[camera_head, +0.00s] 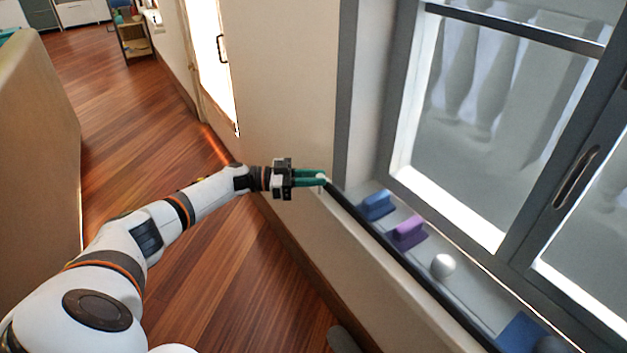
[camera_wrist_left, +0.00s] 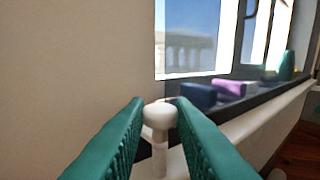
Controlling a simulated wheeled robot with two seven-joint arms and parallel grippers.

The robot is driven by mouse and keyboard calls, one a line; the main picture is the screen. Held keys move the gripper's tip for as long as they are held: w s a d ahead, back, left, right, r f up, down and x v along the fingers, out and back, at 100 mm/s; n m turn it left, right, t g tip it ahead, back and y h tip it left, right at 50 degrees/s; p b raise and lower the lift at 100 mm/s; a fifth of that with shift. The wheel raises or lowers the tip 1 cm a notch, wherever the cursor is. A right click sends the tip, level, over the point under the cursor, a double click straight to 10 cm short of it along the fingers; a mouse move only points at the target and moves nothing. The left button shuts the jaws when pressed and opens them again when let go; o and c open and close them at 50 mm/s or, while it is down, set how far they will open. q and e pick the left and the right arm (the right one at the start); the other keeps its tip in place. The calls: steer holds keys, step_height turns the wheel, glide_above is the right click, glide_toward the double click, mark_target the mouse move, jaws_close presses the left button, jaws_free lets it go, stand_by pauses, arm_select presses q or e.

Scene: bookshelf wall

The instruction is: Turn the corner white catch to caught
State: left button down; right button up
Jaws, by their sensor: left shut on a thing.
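The stem shows below the head, between the fingers. My right gripper is out of view.
On the window ledge (camera_head: 470,318) stand a blue block (camera_head: 377,206), a purple block (camera_head: 409,232), a white ball (camera_head: 442,266) and another blue piece (camera_head: 520,335). A dark edge strip runs along the ledge. The wooden floor (camera_head: 190,260) to the left is clear.

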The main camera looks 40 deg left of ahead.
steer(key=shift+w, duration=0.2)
arm_select(q)
steer(key=c, duration=1.5)
jaws_free()
steer(key=shift+a, duration=0.1)
